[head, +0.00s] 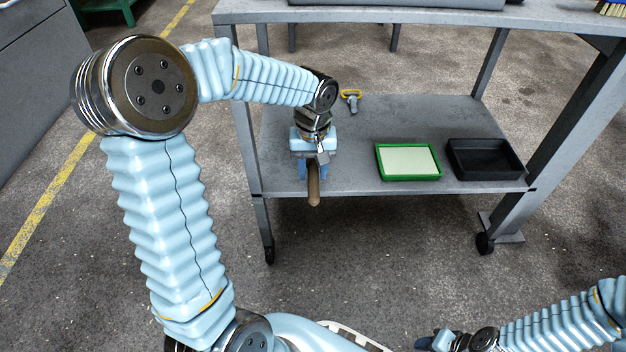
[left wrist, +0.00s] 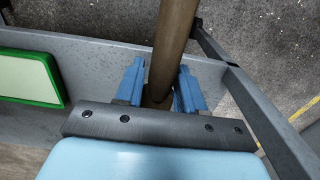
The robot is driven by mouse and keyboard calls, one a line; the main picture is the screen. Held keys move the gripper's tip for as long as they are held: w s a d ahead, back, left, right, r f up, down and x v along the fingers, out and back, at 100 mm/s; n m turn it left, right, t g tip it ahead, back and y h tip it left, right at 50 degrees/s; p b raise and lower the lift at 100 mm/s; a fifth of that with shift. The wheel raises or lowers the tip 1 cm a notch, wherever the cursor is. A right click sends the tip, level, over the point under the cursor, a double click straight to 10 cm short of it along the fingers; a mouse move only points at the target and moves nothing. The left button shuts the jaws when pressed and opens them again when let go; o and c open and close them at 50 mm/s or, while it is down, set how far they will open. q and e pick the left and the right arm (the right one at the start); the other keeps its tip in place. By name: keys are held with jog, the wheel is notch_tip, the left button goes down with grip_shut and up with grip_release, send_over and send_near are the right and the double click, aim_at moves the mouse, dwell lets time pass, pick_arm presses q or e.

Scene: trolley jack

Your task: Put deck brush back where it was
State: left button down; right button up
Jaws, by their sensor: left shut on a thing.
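My left gripper (head: 312,168) is over the left part of the trolley's lower shelf, pointing down. It is shut on a brown wooden handle (head: 314,188), which looks like the deck brush's. The handle's end sticks out at the shelf's front edge. In the left wrist view the handle (left wrist: 173,45) stands between the blue fingers (left wrist: 160,88). The brush's head is not seen there, so I cannot tell whether the brush touches the shelf. My right gripper (head: 428,342) is low at the bottom of the head view, away from the trolley; its fingers are too small and dark to read.
The grey lower shelf (head: 345,150) also holds a green tray (head: 408,177) with a pale inside, a black tray (head: 486,176) and a small yellow-handled tool (head: 351,97). A bristled thing (head: 612,9) lies on the trolley's top (head: 450,17). Trolley legs flank the shelf.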

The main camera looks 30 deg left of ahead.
aim_at(313, 170)
pick_arm(q)
jog(key=w+f, duration=0.1)
jog(key=w+a+f, duration=0.1)
jog(key=f, duration=0.1)
jog(key=shift+w+a+f, duration=0.15)
jog(key=shift+w+a, duration=0.05)
jog(key=shift+w+a+f+b, duration=0.15)
jog(key=shift+f+b, duration=0.45)
jog(key=shift+f, duration=1.1)
jog(key=shift+f, duration=0.2)
jog(key=c, duration=0.7)
grip_release()
notch_tip(313, 170, up, 8)
jog(key=shift+f+p, duration=0.1)
jog(key=shift+p, duration=0.85)
